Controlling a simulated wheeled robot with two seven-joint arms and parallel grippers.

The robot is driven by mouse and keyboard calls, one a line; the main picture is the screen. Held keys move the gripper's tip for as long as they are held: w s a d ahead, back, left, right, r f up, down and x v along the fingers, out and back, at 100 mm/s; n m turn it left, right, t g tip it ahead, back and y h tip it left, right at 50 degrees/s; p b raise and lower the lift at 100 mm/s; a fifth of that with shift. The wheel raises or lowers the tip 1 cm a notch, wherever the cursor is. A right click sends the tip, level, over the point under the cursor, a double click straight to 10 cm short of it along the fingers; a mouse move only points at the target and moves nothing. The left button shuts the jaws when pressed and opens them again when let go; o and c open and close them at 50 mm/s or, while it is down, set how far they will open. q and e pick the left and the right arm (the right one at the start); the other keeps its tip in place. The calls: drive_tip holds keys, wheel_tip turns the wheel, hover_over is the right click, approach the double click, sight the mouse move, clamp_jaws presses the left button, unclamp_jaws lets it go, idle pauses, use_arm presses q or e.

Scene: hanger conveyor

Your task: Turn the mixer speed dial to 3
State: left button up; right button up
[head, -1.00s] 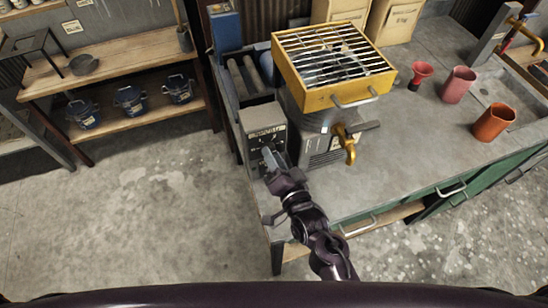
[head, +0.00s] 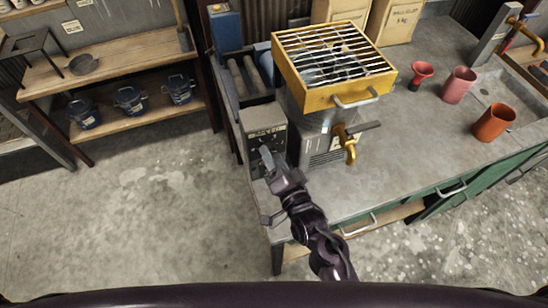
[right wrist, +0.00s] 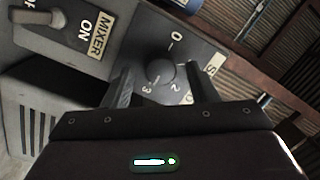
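In the head view the right gripper (head: 267,156) is in front of the control box (head: 262,117) and hides the dial. The mixer (head: 335,68), with a yellow grated hopper, stands beside the box. My left gripper is not in view.
A toggle switch (right wrist: 40,18) marked MIXER ON is near the dial. A yellow tap (head: 350,150) juts from the mixer. The floor at left is open.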

drive_tip(key=b+v, duration=0.2)
drive_tip(key=v, duration=0.6)
drive_tip(key=shift+b, duration=0.3)
drive_tip(key=shift+w, duration=0.15)
